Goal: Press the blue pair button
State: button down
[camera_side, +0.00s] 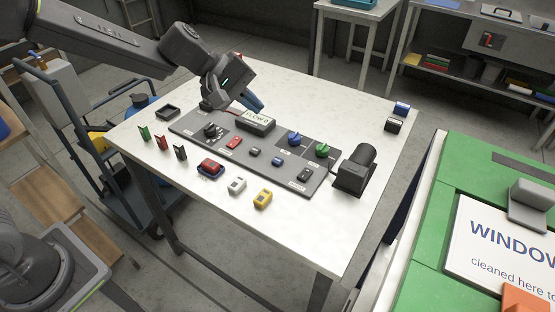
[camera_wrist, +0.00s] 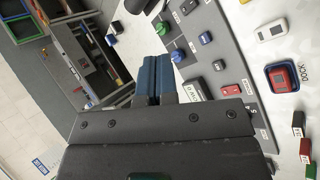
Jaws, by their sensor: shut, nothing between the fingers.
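A grey control panel (camera_side: 218,143) lies on the white table. A small blue button (camera_side: 277,161) sits on it, below a blue knob (camera_side: 294,139) and left of a green knob (camera_side: 322,150). In the wrist view the blue button (camera_wrist: 205,38) is right of the blue knob (camera_wrist: 177,56) and green knob (camera_wrist: 163,28). My gripper (camera_side: 258,107) is shut and empty, its blue fingers in front of and above a display box (camera_side: 257,126) reading FLOW 0. In the wrist view the gripper (camera_wrist: 153,62) is left of the panel, apart from the button.
A black cylindrical device (camera_side: 356,170) stands at the panel's right end. A red block in a blue dock (camera_side: 210,168), a white block (camera_side: 237,186) and a yellow block (camera_side: 263,199) lie along the front. The table's front right is clear.

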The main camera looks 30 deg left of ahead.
aim_at(277, 162)
jog(key=w+f+n, duration=0.5)
jog(key=w+f, duration=0.2)
jog(key=f, duration=0.2)
jog(key=shift+w+d+f+t, duration=0.35)
jog(key=shift+d+f+t, duration=0.05)
jog(key=shift+f, duration=0.1)
jog(key=shift+f, duration=4.3)
jog(key=shift+f, duration=0.15)
jog(key=shift+f, duration=0.25)
jog(key=shift+f, duration=0.45)
jog(key=shift+r, duration=0.85)
